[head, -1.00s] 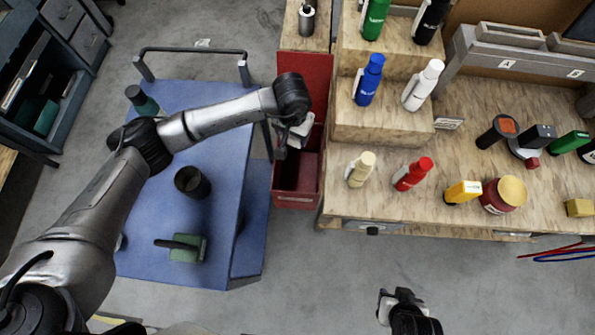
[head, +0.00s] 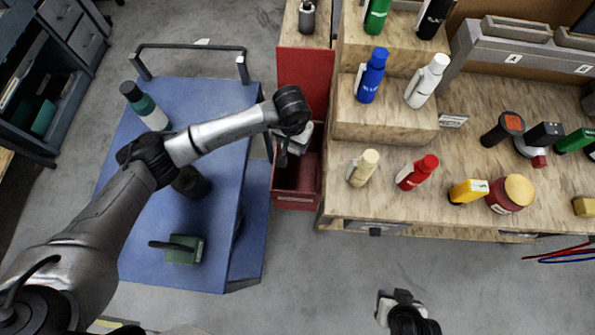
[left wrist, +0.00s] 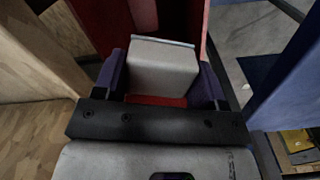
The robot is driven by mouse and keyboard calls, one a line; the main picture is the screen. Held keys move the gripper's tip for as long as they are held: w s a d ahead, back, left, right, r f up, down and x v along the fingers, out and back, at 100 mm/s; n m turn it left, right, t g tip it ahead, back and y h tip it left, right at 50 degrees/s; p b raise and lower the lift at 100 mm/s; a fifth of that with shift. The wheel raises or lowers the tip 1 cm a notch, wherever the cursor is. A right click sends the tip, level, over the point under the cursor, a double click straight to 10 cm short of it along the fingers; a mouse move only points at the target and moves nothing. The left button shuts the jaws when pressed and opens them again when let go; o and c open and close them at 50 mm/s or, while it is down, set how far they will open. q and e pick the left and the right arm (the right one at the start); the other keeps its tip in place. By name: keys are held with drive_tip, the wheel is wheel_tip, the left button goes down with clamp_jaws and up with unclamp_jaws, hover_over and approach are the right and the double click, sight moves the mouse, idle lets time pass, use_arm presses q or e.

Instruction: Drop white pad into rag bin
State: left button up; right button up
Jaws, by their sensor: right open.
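The white pad (left wrist: 163,68) sits between the two dark fingers of my left gripper (left wrist: 162,82) in the left wrist view, and the fingers touch its sides. In the head view my left gripper (head: 289,148) hangs over the open red rag bin (head: 297,201), mostly hidden by my own wrist. Part of something pale shows beside it there. Red bin walls also show around the pad in the left wrist view (left wrist: 100,22). My right gripper (head: 401,297) is empty and open above the floor at the bottom of the head view.
A wooden bench (head: 345,207) with several bottles stands close on the right. Bare floor lies in front.

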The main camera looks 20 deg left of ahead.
use_arm(q)
drive_tip(key=o, duration=0.5)
wheel_tip(320, 180, up, 14)
drive_tip(key=shift+f+p, duration=0.1)
drive_tip(key=shift+p, duration=0.5)
idle(0.5)
